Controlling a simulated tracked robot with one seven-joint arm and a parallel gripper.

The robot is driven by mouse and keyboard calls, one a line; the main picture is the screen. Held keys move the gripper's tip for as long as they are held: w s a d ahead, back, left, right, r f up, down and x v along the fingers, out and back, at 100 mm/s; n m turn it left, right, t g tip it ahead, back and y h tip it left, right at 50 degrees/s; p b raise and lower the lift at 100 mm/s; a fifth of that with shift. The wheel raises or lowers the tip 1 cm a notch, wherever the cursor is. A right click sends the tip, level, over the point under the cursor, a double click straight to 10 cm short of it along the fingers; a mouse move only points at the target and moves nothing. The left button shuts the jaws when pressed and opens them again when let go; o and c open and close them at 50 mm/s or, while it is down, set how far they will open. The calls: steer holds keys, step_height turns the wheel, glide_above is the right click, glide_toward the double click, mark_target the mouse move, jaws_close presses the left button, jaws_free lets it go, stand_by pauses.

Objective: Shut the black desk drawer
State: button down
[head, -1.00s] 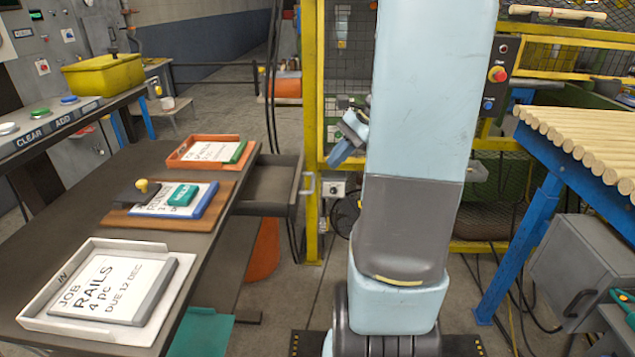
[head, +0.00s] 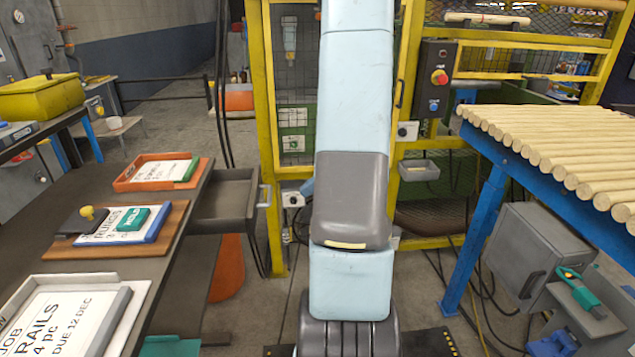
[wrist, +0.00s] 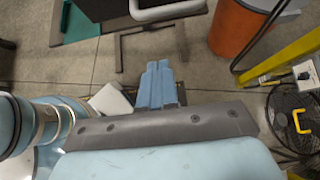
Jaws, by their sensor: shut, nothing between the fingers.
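The black desk drawer (head: 228,208) stands pulled out from the right side of the dark desk (head: 182,262) in the head view. Its inside looks empty, and its pale handle (head: 264,195) faces right. In the wrist view the handle (wrist: 168,12) shows at the top edge, with only a little of the dark drawer around it. My gripper (wrist: 158,66) is shut and empty, its blue fingers together, just below the handle in that picture and apart from it. In the head view my own arm hides nearly all of the gripper.
Trays and boards with job cards (head: 155,172) lie on the desk. A yellow-framed mesh guard (head: 270,130) stands behind the drawer. A blue-legged table of wooden rods (head: 560,140) is at the right. A fan (wrist: 295,120) and an orange bin (wrist: 240,25) stand on the floor.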

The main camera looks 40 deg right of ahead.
steer(key=w+a+f, duration=0.2)
steer(key=w+a, duration=0.2)
steer(key=a, duration=0.2)
steer(key=shift+a, duration=0.1)
